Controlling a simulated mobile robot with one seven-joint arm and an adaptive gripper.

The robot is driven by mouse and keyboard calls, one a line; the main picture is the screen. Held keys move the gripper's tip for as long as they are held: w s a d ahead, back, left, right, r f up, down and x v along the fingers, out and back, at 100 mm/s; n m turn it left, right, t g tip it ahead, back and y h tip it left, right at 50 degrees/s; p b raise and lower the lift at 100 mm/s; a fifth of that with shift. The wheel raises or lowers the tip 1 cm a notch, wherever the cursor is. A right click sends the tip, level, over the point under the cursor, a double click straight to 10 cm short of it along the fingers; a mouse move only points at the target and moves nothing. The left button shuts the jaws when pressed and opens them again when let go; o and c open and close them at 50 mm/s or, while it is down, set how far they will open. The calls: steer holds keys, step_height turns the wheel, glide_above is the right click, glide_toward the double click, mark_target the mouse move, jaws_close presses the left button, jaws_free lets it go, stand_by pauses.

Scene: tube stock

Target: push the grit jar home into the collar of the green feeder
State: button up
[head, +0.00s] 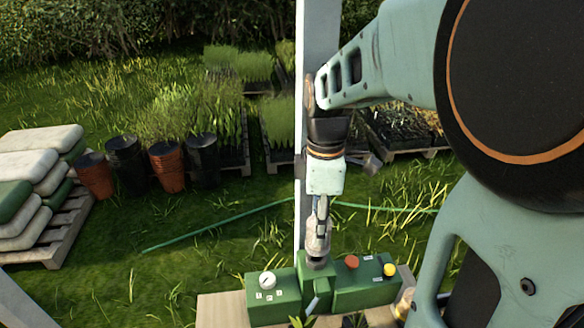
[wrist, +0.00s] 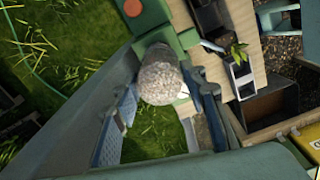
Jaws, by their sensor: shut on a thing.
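The green feeder (head: 341,291) stands on a wooden board, with a dial on its left part and a red and a yellow knob on its right. My gripper (head: 321,212) points down above the feeder's middle and is shut on the grit jar (head: 317,238). The jar is upright, its lower end at the feeder's collar (head: 315,262). How deep it sits there is hidden. In the wrist view the jar (wrist: 160,80) shows as a speckled grey cylinder between both fingers, with the green feeder (wrist: 160,36) beyond its far end.
A white post (head: 300,140) rises just behind my gripper. Sacks on a pallet (head: 45,185) lie at the left, with black and orange pots (head: 165,167) and plant trays (head: 240,165) behind. A green hose (head: 215,225) crosses the grass.

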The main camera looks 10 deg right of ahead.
steer(key=shift+f+b, duration=1.05)
steer(key=shift+f, duration=0.5)
steer(key=shift+f, duration=0.25)
steer(key=o, duration=1.4)
steer(key=shift+c, duration=0.2)
step_height(320, 180, up, 12)
steer(key=shift+r, duration=0.1)
